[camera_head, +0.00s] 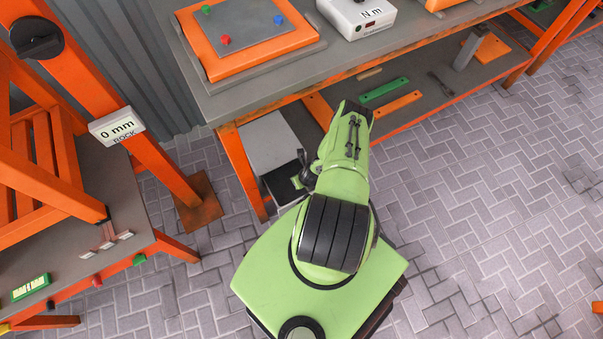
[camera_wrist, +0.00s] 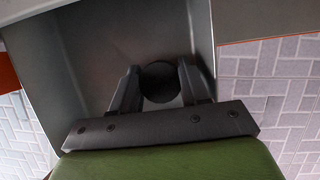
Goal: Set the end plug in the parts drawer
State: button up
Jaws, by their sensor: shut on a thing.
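The end plug (camera_wrist: 160,82) is a dark round piece between the two fingers of my gripper (camera_wrist: 158,72) in the wrist view. My gripper is shut on it. The parts drawer (camera_wrist: 105,50) is a grey open box around and beyond the fingers, with a bare floor where it shows. I cannot tell how far the plug is above that floor. In the head view, the drawer (camera_head: 283,186) stands out from a grey cabinet under the bench, and my gripper (camera_head: 299,181) is at it, partly hidden by my arm. The plug cannot be made out there.
The grey cabinet (camera_head: 268,142) stands under the workbench (camera_head: 225,103), beside an orange leg (camera_head: 243,172). The lower shelf (camera_head: 440,98) holds green and orange strips. A second bench (camera_head: 90,210) stands at left. Paved floor at right is clear.

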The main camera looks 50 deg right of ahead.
jog(key=shift+f, duration=0.1)
jog(key=o, duration=0.8)
jog(key=shift+o, duration=0.2)
jog(key=p+v, duration=0.5)
jog(key=v, duration=0.7)
jog(key=shift+r, duration=0.25)
jog(key=shift+f, duration=0.1)
